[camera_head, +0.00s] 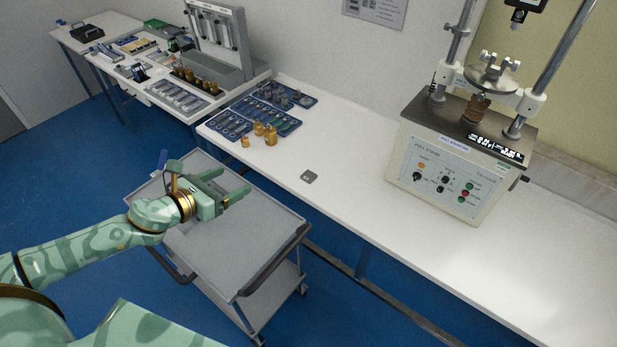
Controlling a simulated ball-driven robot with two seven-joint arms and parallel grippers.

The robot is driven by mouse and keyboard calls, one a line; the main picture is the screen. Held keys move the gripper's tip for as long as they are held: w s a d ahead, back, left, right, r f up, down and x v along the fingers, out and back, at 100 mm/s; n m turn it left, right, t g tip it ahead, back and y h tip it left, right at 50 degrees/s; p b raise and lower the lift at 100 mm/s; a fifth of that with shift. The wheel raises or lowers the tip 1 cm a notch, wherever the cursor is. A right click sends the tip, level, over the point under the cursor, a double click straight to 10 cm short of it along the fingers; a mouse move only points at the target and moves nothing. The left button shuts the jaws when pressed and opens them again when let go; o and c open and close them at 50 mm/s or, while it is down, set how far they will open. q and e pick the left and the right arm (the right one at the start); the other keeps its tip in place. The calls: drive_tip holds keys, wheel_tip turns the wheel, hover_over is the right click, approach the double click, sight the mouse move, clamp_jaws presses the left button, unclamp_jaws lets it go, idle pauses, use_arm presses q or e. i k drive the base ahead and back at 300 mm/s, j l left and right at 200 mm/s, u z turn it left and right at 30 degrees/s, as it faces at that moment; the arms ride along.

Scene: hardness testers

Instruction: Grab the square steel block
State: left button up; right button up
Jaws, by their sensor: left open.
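A small flat grey square steel block (308,177) lies alone on the white bench (340,205), close to its front edge. My left gripper (241,183) is open and empty, above the grey cart. Its fingers point right, towards the bench, and it is to the left of the block and apart from it. My right gripper is not in view.
The grey cart (225,262) stands in front of the bench. Blue tool trays (272,122) and brass weights (270,136) lie left of the block. A testing machine (445,165) stands to the right. The bench around the block is clear.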

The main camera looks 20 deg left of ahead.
sight(308, 176)
drive_tip(key=i+j, duration=0.1)
drive_tip(key=i, duration=0.9)
